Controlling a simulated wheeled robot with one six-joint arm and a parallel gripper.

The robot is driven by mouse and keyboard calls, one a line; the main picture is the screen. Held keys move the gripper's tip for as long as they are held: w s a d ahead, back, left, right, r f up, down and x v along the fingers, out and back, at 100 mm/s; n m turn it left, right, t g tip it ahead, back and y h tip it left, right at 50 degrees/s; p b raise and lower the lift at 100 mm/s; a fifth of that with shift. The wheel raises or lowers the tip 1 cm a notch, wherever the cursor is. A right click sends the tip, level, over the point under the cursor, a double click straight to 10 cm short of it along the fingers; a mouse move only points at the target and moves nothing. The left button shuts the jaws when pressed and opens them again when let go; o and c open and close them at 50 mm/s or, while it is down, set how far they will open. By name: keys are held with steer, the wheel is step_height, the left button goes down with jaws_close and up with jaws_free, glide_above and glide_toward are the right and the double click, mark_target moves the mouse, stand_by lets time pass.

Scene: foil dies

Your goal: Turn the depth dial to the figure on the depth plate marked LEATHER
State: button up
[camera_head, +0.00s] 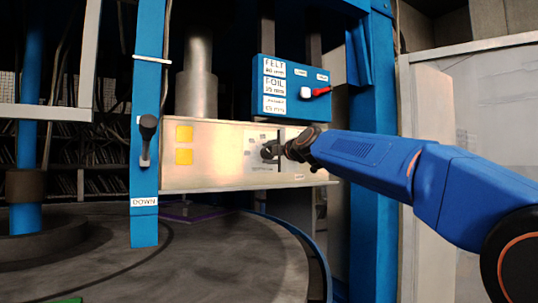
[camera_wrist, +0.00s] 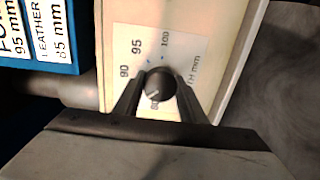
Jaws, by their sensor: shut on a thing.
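The depth dial (camera_wrist: 160,84) is a round black knob on a pale panel. My gripper (camera_wrist: 159,91) is shut on it, one finger on each side; it also shows in the head view (camera_head: 281,150). A white mark on the dial's lower left points toward a partly hidden figure that starts with 8. The figures 90, 95 and 100 show around the dial on its scale (camera_wrist: 182,48). The depth plate (camera_wrist: 52,40) is white labels on a blue box, cut off in the wrist view. Its LEATHER line appears to read 85 mm.
The blue box (camera_head: 262,108) above the panel (camera_head: 220,150) carries a white knob and a red lever (camera_head: 321,91). A black-knobbed lever (camera_head: 147,135) is on the blue post marked DOWN (camera_head: 144,225). A dark round table (camera_head: 215,260) lies below.

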steer(key=shift+a+f, duration=0.1)
steer(key=shift+f, duration=0.1)
steer(key=o, duration=1)
steer(key=shift+r, duration=0.1)
steer(key=shift+s, duration=0.1)
steer(key=v, duration=1.7)
steer(key=shift+s, duration=0.1)
steer(key=shift+d, duration=0.2)
